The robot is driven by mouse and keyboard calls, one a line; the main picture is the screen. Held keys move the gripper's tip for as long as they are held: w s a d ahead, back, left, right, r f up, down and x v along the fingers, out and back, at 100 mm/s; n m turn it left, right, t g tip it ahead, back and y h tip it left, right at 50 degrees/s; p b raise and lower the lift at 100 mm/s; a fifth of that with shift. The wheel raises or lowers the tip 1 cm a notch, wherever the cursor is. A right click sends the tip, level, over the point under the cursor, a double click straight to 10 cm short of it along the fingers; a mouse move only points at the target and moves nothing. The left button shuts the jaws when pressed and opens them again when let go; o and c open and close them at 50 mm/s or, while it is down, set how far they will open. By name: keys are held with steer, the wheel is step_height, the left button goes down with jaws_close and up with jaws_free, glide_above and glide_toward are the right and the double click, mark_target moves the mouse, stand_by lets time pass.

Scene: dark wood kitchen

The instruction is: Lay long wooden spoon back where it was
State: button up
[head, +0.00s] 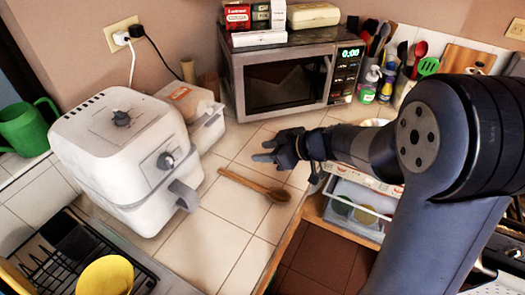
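The long wooden spoon (255,186) lies flat on the tiled counter, in front of the microwave and to the right of the white air fryer. Its handle points to the upper left and its bowl to the lower right. My gripper (264,147) is above and behind the spoon in the picture, apart from it. Its dark fingers look spread and nothing shows between them. My arm comes in from the right and hides part of the counter there.
The white air fryer (122,150) and a lidded plastic container (195,112) stand to the left. The microwave (292,78) is at the back. A clear drawer unit (352,205) is to the right, below the arm. Tiles around the spoon are clear.

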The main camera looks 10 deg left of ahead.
steer(key=v, duration=1)
steer(key=shift+s+d+r+p, duration=0.15)
steer(key=shift+d+r+p, duration=0.05)
steer(key=shift+d+p, duration=0.1)
steer(key=a+r+x, duration=0.1)
steer(key=r+x, duration=0.1)
steer(key=x, duration=0.8)
steer(key=shift+w+a, duration=0.3)
steer(key=shift+f, duration=0.2)
